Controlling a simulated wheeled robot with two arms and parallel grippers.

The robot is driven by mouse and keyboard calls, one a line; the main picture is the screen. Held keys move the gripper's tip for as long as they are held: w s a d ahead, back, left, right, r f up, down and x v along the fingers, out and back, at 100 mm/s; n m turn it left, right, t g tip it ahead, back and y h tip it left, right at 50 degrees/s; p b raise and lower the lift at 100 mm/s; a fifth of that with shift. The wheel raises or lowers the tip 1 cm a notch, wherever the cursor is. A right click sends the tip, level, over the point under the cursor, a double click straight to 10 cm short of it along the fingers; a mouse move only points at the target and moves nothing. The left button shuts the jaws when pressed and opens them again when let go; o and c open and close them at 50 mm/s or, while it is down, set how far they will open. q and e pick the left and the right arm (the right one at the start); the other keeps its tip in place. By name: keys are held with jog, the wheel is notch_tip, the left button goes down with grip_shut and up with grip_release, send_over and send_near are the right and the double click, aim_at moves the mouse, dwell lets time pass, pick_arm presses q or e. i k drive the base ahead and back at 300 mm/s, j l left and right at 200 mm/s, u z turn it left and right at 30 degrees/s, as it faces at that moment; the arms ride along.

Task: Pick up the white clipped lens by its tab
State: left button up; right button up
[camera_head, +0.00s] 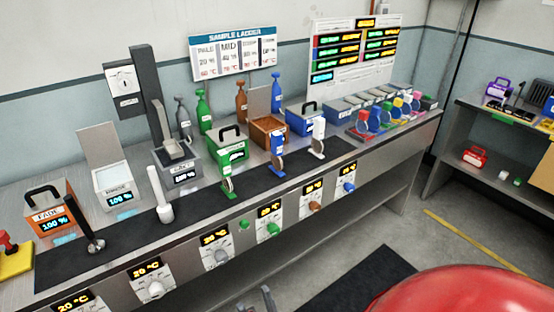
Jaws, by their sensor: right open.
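The white clipped lens (318,140) stands upright on the dark mat strip (110,243) of the bench, toward its right end. Its white upper part rises above a round lens low down. A blue clipped lens (277,150) and a green one (226,174) stand to its left on the same strip. My right gripper (262,298) shows only partly at the bottom edge, below and in front of the bench, open and well apart from the white lens. My left gripper is not in view.
A blue box (304,119) and brown box (268,130) stand behind the lenses. Coloured flasks (368,121) stand to the right. A white handled tool (160,195) is farther left. Dials line the bench front. The strip right of the white lens is clear.

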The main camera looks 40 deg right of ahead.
aim_at(317, 144)
jog(key=z, duration=1.4)
jog(key=i+l+u, duration=0.1)
jog(key=i+l, duration=0.25)
jog(key=i, duration=0.1)
